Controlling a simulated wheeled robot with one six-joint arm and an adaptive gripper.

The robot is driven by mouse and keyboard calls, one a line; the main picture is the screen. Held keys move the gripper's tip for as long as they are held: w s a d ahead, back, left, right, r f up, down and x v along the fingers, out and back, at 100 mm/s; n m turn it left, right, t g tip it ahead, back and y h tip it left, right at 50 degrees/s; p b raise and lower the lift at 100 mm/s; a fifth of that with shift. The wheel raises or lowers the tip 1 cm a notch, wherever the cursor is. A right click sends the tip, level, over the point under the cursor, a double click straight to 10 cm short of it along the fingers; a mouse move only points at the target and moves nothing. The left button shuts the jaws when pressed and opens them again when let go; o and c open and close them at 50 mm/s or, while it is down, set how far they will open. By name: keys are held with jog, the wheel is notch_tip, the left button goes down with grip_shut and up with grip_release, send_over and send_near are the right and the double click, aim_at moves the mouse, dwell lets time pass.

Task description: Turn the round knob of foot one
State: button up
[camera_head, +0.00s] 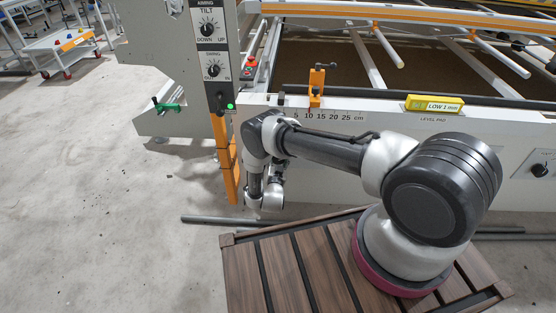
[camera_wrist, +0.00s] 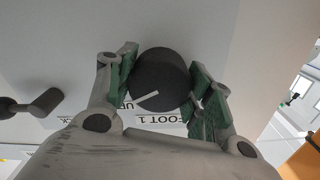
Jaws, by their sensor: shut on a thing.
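The round knob of foot one (camera_wrist: 160,78) is dark, with a white pointer line slanting toward the lower left of its face in the wrist view. In the head view my wrist (camera_head: 268,194) hangs low beside the orange post; the knob and the fingertips are hidden there.
A dark lever handle (camera_wrist: 32,104) sticks out left of the knob in the wrist view. The orange post (camera_head: 229,165) and control panel (camera_head: 209,40) stand close to my arm. A yellow level (camera_head: 434,104) lies on the frame's rail.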

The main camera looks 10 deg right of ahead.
jog(key=m, duration=0.5)
jog(key=shift+m, duration=0.3)
jog(key=m, duration=0.5)
jog(key=shift+m, duration=0.3)
jog(key=shift+f, duration=0.1)
jog(key=o, duration=1)
jog(key=v, duration=1.2)
